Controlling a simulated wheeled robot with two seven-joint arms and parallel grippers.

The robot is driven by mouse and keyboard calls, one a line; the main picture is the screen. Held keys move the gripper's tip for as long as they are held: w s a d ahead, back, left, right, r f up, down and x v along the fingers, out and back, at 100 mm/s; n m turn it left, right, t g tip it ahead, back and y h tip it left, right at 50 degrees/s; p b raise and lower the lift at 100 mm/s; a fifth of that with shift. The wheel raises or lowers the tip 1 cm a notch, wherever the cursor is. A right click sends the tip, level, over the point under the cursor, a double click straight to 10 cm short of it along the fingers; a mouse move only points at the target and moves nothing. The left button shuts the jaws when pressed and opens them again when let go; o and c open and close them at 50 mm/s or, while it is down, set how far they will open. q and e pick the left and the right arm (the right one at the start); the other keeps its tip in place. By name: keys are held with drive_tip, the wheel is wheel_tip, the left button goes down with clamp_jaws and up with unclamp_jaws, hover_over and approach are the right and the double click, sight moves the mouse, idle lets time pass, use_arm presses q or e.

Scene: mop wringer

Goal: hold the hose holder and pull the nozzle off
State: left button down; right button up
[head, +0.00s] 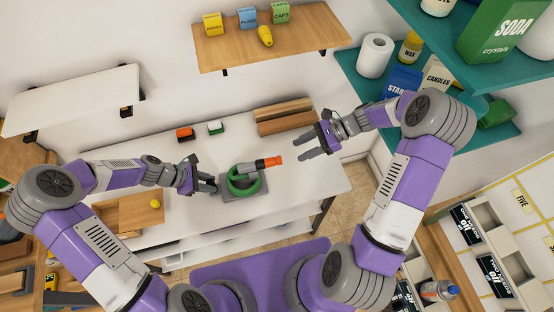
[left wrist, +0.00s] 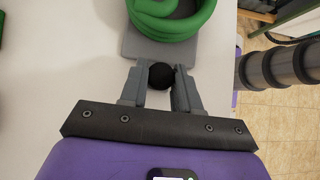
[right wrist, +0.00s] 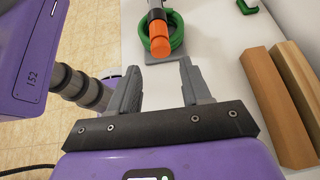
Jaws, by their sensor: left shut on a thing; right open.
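The hose holder is a grey plate (head: 229,197) on the white table with a coiled green hose (head: 240,189) on it. A nozzle with a grey body and an orange tip (head: 273,162) points right above the coil. It also shows in the right wrist view (right wrist: 160,40), its orange end toward my right gripper. My left gripper (head: 211,186) is shut on a black knob (left wrist: 161,76) at the holder's edge, left of the coil. My right gripper (head: 302,147) is open and empty, to the right of the nozzle and apart from it.
Wooden blocks (head: 284,117) lie at the table's back right. A wooden tray (head: 128,216) with a yellow object is at left. Teal shelves (head: 350,75) are beyond my right arm.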

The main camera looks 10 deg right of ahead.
sight(280, 159)
drive_tip(key=shift+x, duration=4.45)
drive_tip(key=c, duration=0.9)
